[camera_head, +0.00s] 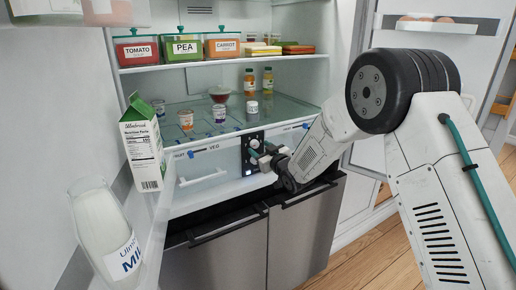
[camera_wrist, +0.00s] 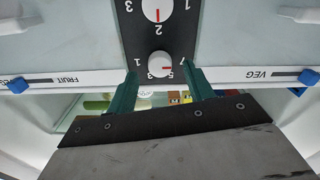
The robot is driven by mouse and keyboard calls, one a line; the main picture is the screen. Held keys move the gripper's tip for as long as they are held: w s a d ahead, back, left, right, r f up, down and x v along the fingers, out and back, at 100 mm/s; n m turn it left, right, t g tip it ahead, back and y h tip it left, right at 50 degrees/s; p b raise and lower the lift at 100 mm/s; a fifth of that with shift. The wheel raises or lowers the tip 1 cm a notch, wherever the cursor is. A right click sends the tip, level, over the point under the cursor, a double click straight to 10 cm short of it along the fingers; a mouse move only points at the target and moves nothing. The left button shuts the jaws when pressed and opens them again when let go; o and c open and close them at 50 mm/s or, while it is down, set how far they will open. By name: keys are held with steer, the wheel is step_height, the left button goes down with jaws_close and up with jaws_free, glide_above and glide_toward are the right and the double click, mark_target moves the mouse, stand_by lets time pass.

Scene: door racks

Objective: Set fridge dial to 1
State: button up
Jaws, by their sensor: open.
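A dark control panel (camera_wrist: 157,45) with two white dials stands between the two drawers; it also shows in the head view (camera_head: 252,146). In the wrist view, which is upside down, one dial (camera_wrist: 160,65) has its red mark pointing right, towards the 7; the 1 is at its left. The other dial (camera_wrist: 155,9) is partly cut off and its red mark points at 2. I cannot tell which one is the fridge dial. My gripper (camera_wrist: 162,74) is open, its green fingers on either side of the 1-to-7 dial, with gaps. In the head view my gripper (camera_head: 262,156) partly hides the panel.
The open fridge door at the left holds a milk carton (camera_head: 143,145) and a milk bottle (camera_head: 106,232). A glass shelf (camera_head: 212,112) with jars and cups is above the panel. VEG and FRUIT sliders (camera_wrist: 308,77) flank the panel.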

steer(key=shift+x, duration=1.1)
steer(key=c, duration=1)
steer(key=shift+o, duration=0.2)
